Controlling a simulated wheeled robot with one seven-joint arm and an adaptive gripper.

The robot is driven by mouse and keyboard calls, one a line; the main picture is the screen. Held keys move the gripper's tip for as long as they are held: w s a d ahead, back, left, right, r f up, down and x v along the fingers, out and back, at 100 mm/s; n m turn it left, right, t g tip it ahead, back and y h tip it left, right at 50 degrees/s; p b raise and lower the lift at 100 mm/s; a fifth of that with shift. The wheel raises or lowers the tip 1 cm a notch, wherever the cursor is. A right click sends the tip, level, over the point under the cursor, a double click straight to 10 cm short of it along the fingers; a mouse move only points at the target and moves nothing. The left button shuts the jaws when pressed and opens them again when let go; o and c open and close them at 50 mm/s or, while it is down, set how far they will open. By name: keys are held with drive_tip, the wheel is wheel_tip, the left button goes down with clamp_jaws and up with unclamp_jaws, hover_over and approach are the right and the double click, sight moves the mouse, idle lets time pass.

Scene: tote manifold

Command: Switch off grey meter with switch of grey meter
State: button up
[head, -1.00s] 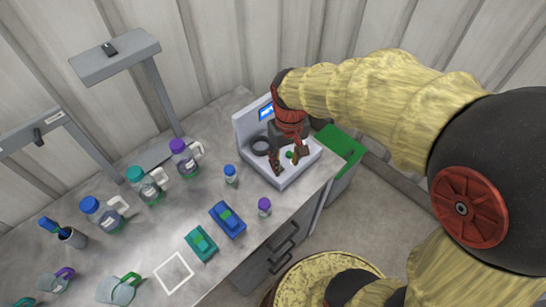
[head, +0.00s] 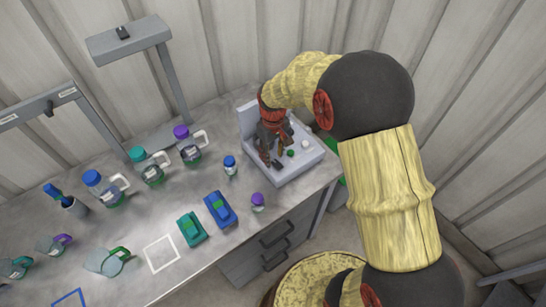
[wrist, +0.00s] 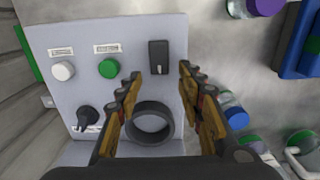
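The grey meter (head: 300,167) is a light-grey box with a raised back, standing at the right end of the bench. Its panel (wrist: 85,37) fills the left half of the wrist view. A black rocker switch (wrist: 158,57) sits at the panel's right side, just beyond and between my fingertips. I cannot tell its position or any contact. A white button (wrist: 62,71), green button (wrist: 109,68), black knob (wrist: 87,117) and black ring (wrist: 149,123) are also on the panel. My gripper (wrist: 161,75) is open and empty; it also shows over the meter in the head view (head: 273,160).
A blue-capped vial (head: 230,165) and a purple-capped vial (head: 257,202) stand left of the meter. Blue (head: 220,210) and teal (head: 192,229) devices lie nearby. Several capped jugs stand further left. A wall is close behind the bench.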

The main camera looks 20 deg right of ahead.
drive_tip(key=shift+f, duration=0.6)
drive_tip(key=c, duration=0.4)
clamp_jaws()
